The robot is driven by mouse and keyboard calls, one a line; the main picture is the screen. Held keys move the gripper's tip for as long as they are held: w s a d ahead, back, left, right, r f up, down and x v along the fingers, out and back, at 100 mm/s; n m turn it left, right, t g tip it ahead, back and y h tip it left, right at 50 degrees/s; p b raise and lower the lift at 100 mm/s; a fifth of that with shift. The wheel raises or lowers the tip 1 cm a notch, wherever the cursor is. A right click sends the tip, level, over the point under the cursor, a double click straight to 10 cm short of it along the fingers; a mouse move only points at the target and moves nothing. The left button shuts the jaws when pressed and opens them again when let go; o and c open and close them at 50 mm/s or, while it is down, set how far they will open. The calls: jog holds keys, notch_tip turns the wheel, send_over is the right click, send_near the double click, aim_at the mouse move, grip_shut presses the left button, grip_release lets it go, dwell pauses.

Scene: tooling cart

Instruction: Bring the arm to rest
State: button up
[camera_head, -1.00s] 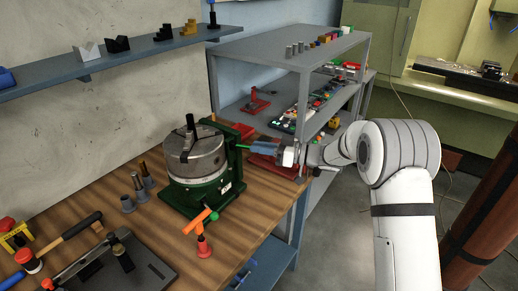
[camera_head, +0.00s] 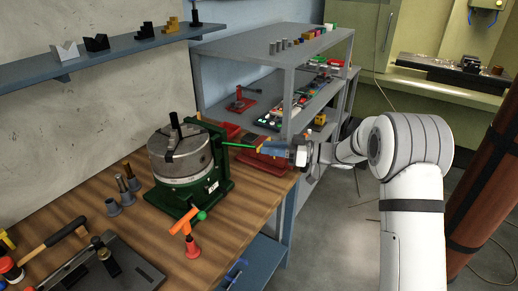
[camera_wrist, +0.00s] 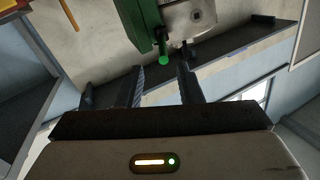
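My gripper (camera_head: 262,147) is at the end of my white arm, over the right end of the wooden bench, just right of a green fixture with a grey chuck (camera_head: 180,155). In the wrist view its two dark fingers (camera_wrist: 162,72) stand apart, with nothing held between them. A green-tipped lever of the fixture (camera_wrist: 163,60) appears between the fingers in that picture, and seems to lie beyond them. In the head view the green lever (camera_head: 238,145) points toward the fingers; I cannot tell the exact gap.
A grey shelf cart (camera_head: 270,52) with small parts stands behind my gripper. The wooden bench (camera_head: 150,225) carries an orange-handled tool (camera_head: 188,222), a hammer (camera_head: 60,236) and several grey holders (camera_head: 122,190). A wall shelf (camera_head: 110,55) is at left. Open floor (camera_head: 335,220) lies right of the bench.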

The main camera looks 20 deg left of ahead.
jog(key=shift+d, duration=0.25)
jog(key=w+d+r+m+t+h, duration=0.3)
jog(key=d+r+m+t+h, duration=0.15)
jog(key=d+t, duration=0.25)
jog(key=w+d+r+m+t+h, duration=0.4)
jog(key=d+r+t, duration=0.1)
jog(key=d+t, duration=0.2)
jog(key=s+d+m+t+h, duration=0.1)
jog(key=s+d+m+h, duration=0.25)
jog(key=d+h, duration=0.35)
jog(key=s+d+f+m+g+h, duration=0.2)
jog(key=s+d, duration=0.6)
jog(key=s+d+f+m+g, duration=0.1)
jog(key=s+f+g, duration=0.2)
jog(key=s, duration=1)
jog(key=s+d+f+m+g, duration=0.1)
jog(key=s+f+g, duration=0.3)
jog(key=s, duration=0.9)
jog(key=shift+s+d+f+m+g, duration=0.2)
jog(key=shift+d+m+g, duration=0.1)
jog(key=shift+m+g, duration=0.3)
